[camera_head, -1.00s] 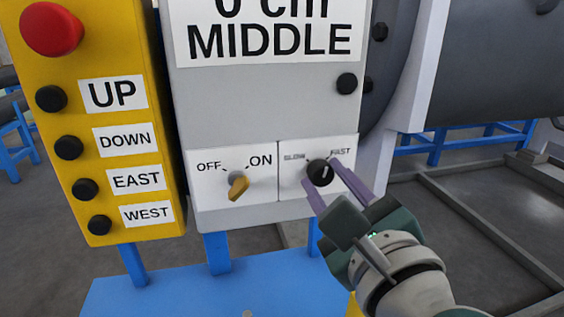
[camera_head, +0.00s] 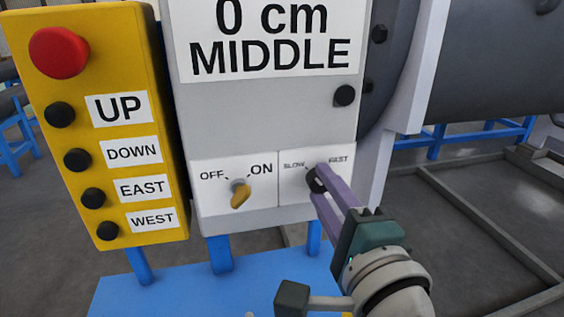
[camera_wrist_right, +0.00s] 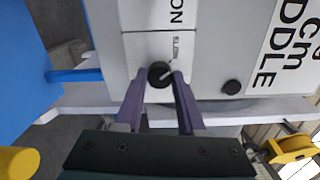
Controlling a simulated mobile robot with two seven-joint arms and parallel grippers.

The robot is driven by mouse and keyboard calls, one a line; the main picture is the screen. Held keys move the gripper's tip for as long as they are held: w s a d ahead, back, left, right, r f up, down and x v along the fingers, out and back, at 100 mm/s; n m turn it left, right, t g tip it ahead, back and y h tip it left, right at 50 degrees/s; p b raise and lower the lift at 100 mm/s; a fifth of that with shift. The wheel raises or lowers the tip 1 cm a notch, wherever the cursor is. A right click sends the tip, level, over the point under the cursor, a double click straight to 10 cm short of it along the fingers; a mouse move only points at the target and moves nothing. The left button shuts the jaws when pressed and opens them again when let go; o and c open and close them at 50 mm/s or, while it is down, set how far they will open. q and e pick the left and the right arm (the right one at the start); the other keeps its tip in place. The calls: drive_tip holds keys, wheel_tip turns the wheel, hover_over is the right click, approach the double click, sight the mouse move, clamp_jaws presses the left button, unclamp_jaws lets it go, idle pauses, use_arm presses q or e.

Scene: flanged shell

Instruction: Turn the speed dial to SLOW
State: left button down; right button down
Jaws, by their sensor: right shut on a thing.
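The speed dial (camera_head: 315,180) is a round black knob on a white plate, with SLOW printed at its upper left and FAST at its upper right. It also shows in the right wrist view (camera_wrist_right: 160,75), where a pale pointer line runs across it. In the head view my right gripper (camera_head: 324,184) covers part of the knob and I cannot read its pointer there. The purple fingers of my right gripper (camera_wrist_right: 160,78) are shut on the knob, one on each side. My left gripper is not in view.
Left of the dial is a yellow OFF/ON switch (camera_head: 240,195). A yellow box (camera_head: 105,75) with a red button (camera_head: 58,52) and several black buttons stands further left. A sign (camera_head: 270,40) reads 0 cm MIDDLE. A blue platform (camera_head: 190,290) lies below.

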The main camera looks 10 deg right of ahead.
drive_tip(key=shift+n, duration=0.5)
drive_tip(key=c, duration=0.5)
unclamp_jaws()
drive_tip(key=s, duration=1)
drive_tip(key=shift+d, duration=0.15)
